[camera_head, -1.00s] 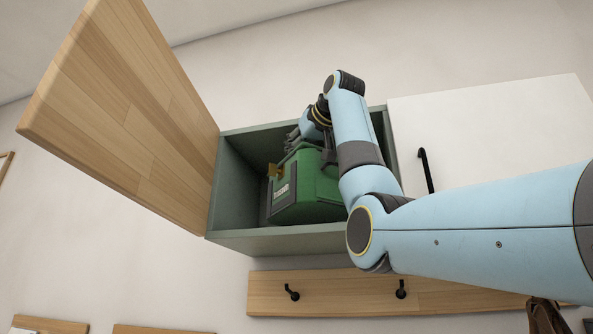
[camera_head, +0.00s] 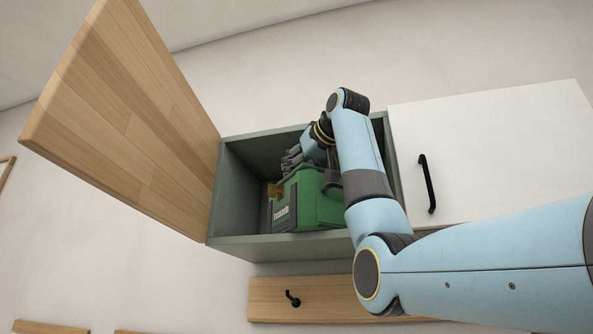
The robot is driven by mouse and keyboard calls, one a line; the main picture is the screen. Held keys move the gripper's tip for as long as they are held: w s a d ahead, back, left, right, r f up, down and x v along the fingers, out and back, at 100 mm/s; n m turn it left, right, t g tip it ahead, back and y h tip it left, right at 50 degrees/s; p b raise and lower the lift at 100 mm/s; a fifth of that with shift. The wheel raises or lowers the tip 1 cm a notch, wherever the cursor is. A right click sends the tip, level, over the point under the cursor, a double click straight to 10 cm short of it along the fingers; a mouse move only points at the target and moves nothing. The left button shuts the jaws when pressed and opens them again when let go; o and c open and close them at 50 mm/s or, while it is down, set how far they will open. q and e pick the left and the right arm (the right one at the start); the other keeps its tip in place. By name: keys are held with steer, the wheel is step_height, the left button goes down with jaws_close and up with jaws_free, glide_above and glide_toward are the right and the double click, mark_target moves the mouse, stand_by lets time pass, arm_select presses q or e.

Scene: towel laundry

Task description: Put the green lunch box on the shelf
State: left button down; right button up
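The green lunch box (camera_head: 308,208) sits inside the open green-grey wall cabinet (camera_head: 228,190), tilted in the picture, with a label on its front and a tan latch at its upper left. My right arm reaches in from the right, across the cabinet's right part. My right gripper (camera_head: 292,160) is at the top of the lunch box, partly hidden by my arm and the box. I cannot tell whether its fingers are closed on the box. My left gripper is not in view.
A wooden door (camera_head: 130,120) stands open on the cabinet's left. A closed white door (camera_head: 490,150) with a black handle (camera_head: 427,184) is on the right. Below is a wooden rail (camera_head: 325,298) with a black hook (camera_head: 292,298). Some free room shows at the cabinet's left.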

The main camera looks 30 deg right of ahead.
steer(key=s+a+r+b, duration=0.1)
steer(key=s+b, duration=0.4)
steer(key=s, duration=0.6)
steer(key=shift+s+a+r+b, duration=0.15)
steer(key=shift+s+r+b, duration=0.15)
steer(key=shift+r, duration=0.1)
